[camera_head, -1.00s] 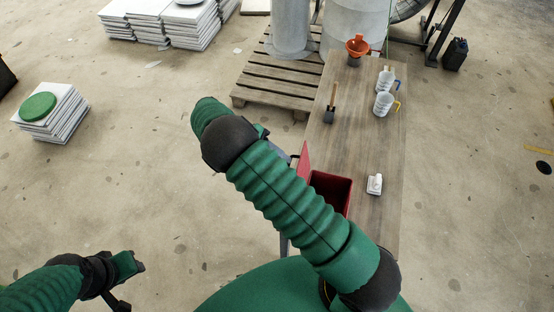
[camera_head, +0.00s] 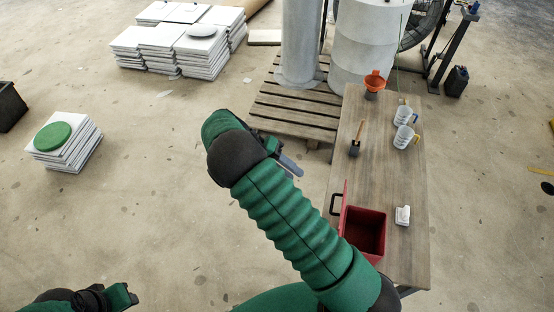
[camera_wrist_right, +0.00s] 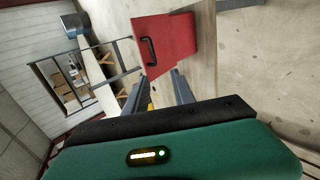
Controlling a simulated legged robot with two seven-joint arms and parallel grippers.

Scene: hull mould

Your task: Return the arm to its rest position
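My right arm reaches across the middle of the head view, and its gripper (camera_head: 290,165) shows as a grey finger beyond the dark wrist, left of the table. In the right wrist view the right gripper (camera_wrist_right: 158,90) has two grey fingers apart, with nothing held between them. My left gripper (camera_head: 124,296) is at the lower left edge over the floor. Its fingers are too unclear to judge.
A wooden table (camera_head: 385,165) stands at right. On it are a red box (camera_head: 362,232) with its lid up, a white object (camera_head: 402,215), mugs (camera_head: 404,137), a brush-like tool (camera_head: 357,140) and an orange funnel (camera_head: 375,81).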

